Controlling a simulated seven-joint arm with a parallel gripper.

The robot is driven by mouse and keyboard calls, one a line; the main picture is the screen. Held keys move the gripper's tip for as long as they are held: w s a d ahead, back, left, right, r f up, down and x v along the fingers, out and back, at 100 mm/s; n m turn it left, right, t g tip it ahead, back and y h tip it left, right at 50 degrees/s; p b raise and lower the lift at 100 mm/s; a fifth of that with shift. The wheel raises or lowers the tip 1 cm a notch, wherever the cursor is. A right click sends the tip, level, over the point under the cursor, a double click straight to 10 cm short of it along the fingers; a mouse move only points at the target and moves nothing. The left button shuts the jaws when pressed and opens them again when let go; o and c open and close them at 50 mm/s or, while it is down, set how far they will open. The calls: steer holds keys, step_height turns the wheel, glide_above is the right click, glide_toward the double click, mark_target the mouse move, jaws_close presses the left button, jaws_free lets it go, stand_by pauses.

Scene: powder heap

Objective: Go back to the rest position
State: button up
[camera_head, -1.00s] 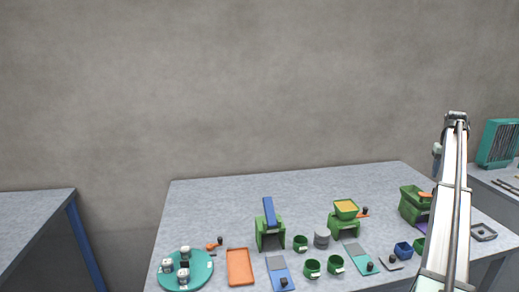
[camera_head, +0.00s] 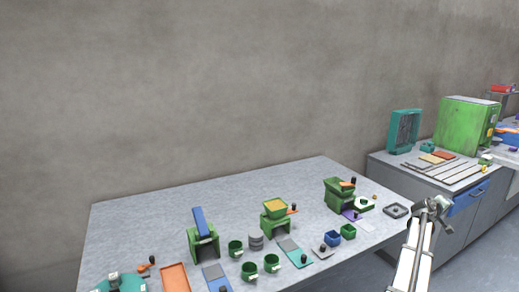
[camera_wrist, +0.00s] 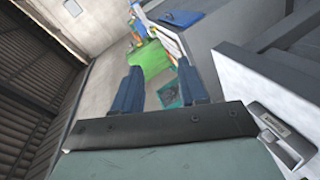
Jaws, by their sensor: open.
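My gripper (camera_head: 434,206) is at the right of the head view, above the floor beside the table's right edge, apart from everything on the table. In the wrist view its two dark blue fingers (camera_wrist: 162,86) stand apart with nothing between them. The work table (camera_head: 140,215) carries green stands (camera_head: 203,243), a green stand with a yellow-filled hopper (camera_head: 275,208), green cups (camera_head: 250,270), a grey cylinder (camera_head: 256,242) and a blue cup (camera_head: 332,238).
A teal rack (camera_head: 404,130) and a green box machine (camera_head: 466,125) stand on the grey cabinet (camera_head: 415,190) at the right. The table's back left is bare.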

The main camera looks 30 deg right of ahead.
steer(key=w+a+f+n+t+y, duration=0.1)
steer(key=w+a+f+y, duration=0.1)
steer(key=a+f, duration=0.85)
steer(key=w+a+f+n+y, duration=0.1)
steer(key=w+a+f+n, duration=0.1)
steer(key=a+f, duration=0.85)
steer(key=w+a+f+y, duration=0.2)
steer(key=a+f+y, duration=0.1)
steer(key=a+f, duration=0.9)
steer(key=w+a+f+y, duration=0.3)
steer(key=a+f, duration=0.7)
steer(key=a, duration=0.4)
steer(key=s+a+f+g+y, duration=0.1)
steer(key=s+a+f, duration=0.2)
steer(key=a, duration=0.5)
steer(key=s+a+f+g+y, duration=0.1)
steer(key=s+a+f+g, duration=0.15)
steer(key=a, duration=0.55)
steer(key=s+a+f+y, duration=0.2)
steer(key=s+a+f, duration=0.15)
steer(key=a, duration=0.55)
steer(key=s+a+f+g+y, duration=0.1)
steer(key=s+a+g, duration=0.4)
steer(key=s+a, duration=1.1)
steer(key=shift+s+a+f+y, duration=0.25)
steer(key=shift+s+f+y, duration=0.15)
steer(key=shift+s+f, duration=0.15)
